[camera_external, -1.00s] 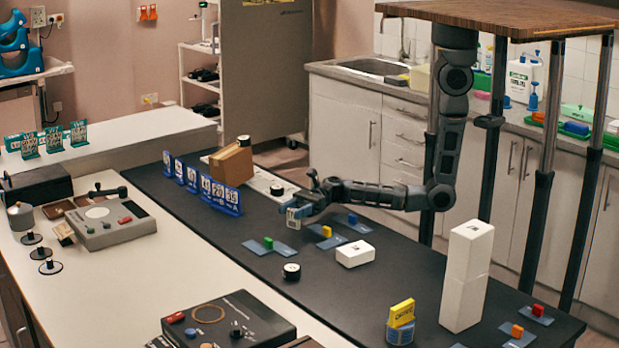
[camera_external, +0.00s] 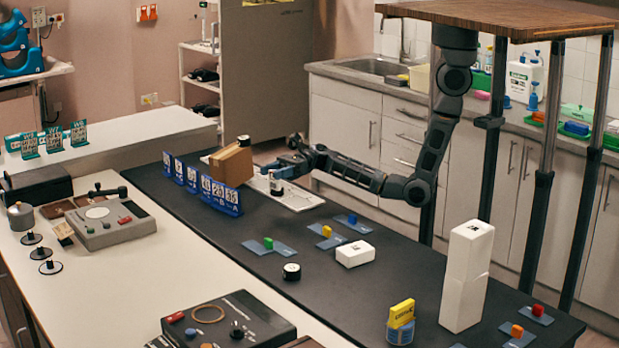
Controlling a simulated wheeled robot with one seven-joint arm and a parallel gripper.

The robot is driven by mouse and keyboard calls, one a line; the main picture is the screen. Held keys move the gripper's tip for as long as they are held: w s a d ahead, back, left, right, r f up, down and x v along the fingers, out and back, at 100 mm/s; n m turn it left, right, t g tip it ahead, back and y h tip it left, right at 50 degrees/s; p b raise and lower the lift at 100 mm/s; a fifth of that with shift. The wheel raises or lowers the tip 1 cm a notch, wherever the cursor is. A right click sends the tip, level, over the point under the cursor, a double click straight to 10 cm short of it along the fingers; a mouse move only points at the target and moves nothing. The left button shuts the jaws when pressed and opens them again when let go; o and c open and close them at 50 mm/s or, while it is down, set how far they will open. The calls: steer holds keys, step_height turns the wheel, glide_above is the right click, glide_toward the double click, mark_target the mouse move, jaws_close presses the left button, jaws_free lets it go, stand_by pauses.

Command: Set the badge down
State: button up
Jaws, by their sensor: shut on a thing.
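My gripper (camera_external: 279,168) is over the white board (camera_external: 302,201) at the far side of the dark counter, close to a small black-and-white round piece (camera_external: 275,187). It is shut on the badge. The badge is very small here and largely lost against the gripper and the pale board, so I cannot tell its tilt or whether it touches the board.
A brown box (camera_external: 231,164) stands just left of my gripper, with a row of blue number signs (camera_external: 220,194) in front. A white box (camera_external: 355,254) and small cards with coloured blocks (camera_external: 270,246) lie nearer.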

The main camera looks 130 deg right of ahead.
steer(key=w+d+m+h, duration=0.1)
steer(key=w+d+h, duration=0.3)
steer(key=w, duration=0.5)
steer(key=shift+y, duration=0.7)
steer(key=shift+w+a+f+b, duration=0.4)
steer(key=shift+w+a+f, duration=0.6)
steer(key=shift+w+f, duration=0.65)
steer(key=shift+w+a+f+b, duration=0.4)
steer(key=shift+w+a+f, duration=0.75)
steer(key=shift+f, duration=0.8)
steer(key=shift+w+a+f+b, duration=0.4)
steer(key=shift+w+a+f, duration=0.45)
steer(key=shift+w+f, duration=0.85)
steer(key=shift+s+f, duration=0.1)
steer(key=shift+f, duration=0.15)
steer(key=shift+f, duration=0.1)
steer(key=o, duration=1)
